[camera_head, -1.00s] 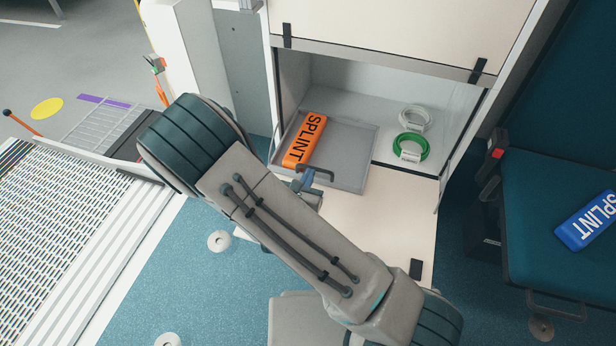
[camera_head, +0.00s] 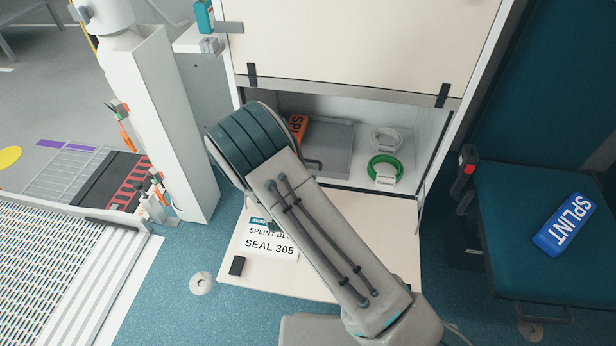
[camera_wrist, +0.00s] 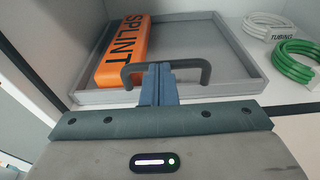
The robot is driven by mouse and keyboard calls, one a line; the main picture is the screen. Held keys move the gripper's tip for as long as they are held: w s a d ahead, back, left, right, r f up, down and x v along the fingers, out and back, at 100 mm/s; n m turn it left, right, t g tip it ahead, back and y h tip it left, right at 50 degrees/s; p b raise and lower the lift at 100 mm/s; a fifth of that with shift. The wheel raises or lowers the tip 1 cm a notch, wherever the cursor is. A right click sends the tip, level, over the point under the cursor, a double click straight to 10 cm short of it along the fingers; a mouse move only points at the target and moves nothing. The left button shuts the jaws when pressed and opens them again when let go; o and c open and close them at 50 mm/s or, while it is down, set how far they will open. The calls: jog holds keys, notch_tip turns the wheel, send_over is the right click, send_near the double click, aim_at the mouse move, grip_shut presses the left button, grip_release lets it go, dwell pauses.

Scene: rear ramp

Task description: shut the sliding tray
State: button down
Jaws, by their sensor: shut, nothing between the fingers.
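The grey sliding tray (camera_head: 338,138) is in the open lower cabinet bay, its front edge roughly level with the bay's floor edge. An orange SPLINT pack (camera_head: 297,126) lies at its left side. The tray also fills the middle of the wrist view (camera_wrist: 205,45), with its dark handle (camera_wrist: 192,63) on the front edge. My gripper (camera_wrist: 158,70) is shut and empty, its fingertips at the middle of the handle. I cannot tell whether they touch it. In the head view my arm hides the gripper and part of the tray.
A white coil (camera_head: 386,138) and a green tubing coil (camera_head: 384,168) lie right of the tray. The lowered cream flap (camera_head: 385,235) extends in front of the bay. A white post (camera_head: 170,120) stands left; a blue seat (camera_head: 535,185) is right.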

jog(key=shift+w, duration=0.75)
jog(key=shift+w+d+r, duration=0.1)
jog(key=shift+w+d, duration=0.05)
jog(key=shift+w, duration=0.05)
